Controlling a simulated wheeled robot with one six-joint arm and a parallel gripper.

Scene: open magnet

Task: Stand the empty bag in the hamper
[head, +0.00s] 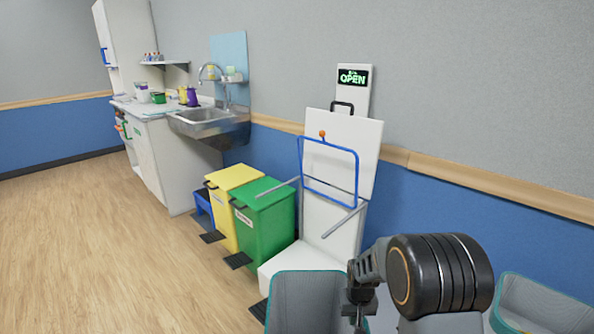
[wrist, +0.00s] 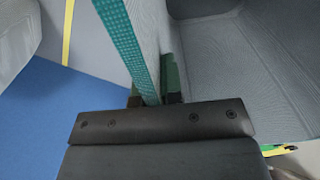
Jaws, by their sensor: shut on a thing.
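A grey bag with a teal rim (head: 308,298) is at the bottom of the head view, cut off by the frame edge. My gripper (head: 358,312) is at its right edge. In the wrist view my gripper (wrist: 155,98) is shut on the teal rim (wrist: 128,45), and the bag's grey wall (wrist: 225,55) spreads to the right. It looks open-mouthed; its bottom is hidden. A white stand with a blue hoop frame (head: 357,180), grey side arms and a lit OPEN sign (head: 353,77) stands against the wall behind the bag. It appears to be the hamper; its low base is partly hidden by the bag.
A green bin (head: 266,215) and a yellow bin (head: 225,205) stand left of the white stand. A second grey, teal-rimmed container (head: 545,308) is at the lower right. A sink (head: 205,117) and counter are farther left. The wooden floor (head: 90,240) at left is clear.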

